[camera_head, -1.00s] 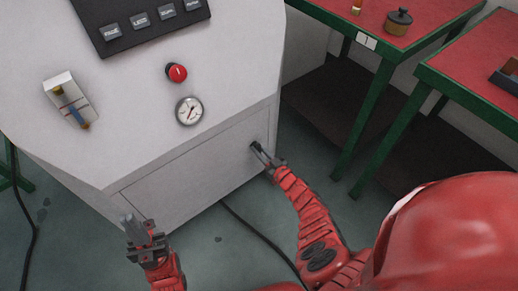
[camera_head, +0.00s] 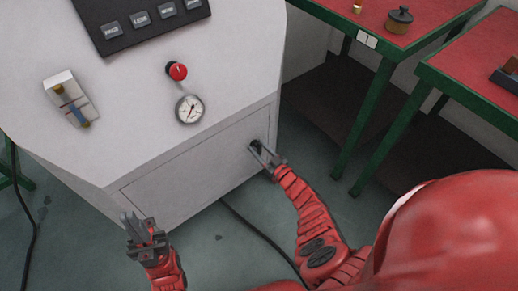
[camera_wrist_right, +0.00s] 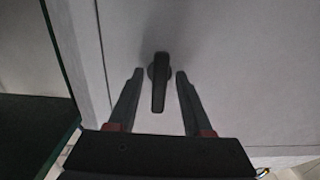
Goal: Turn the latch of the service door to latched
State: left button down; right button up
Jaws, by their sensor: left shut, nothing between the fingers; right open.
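The service door (camera_head: 195,168) is a closed-looking panel low on the white machine's front. Its latch (camera_wrist_right: 159,82) is a small dark handle near the door's edge; in the right wrist view its lever points straight down the picture. My right gripper (camera_wrist_right: 158,74) is open, with one finger on each side of the latch and a visible gap to both. In the head view my right gripper (camera_head: 260,149) is at the door's right side and largely covers the latch. My left gripper (camera_head: 131,220) is shut and empty, in front of the door's lower left corner.
The white machine carries a red knob (camera_head: 176,71), a gauge (camera_head: 190,109), a sight-glass block (camera_head: 71,98) and a dark button panel (camera_head: 142,20). Red-topped tables with green legs (camera_head: 362,125) stand to the right. A black cable (camera_head: 250,229) lies on the floor.

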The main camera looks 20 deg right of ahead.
jog(key=shift+s, duration=0.1)
jog(key=shift+s+d, duration=0.15)
jog(key=shift+s, duration=0.1)
jog(key=p+v, duration=0.4)
jog(key=v, duration=1.2)
jog(key=shift+s, duration=0.4)
jog(key=shift+d, duration=0.1)
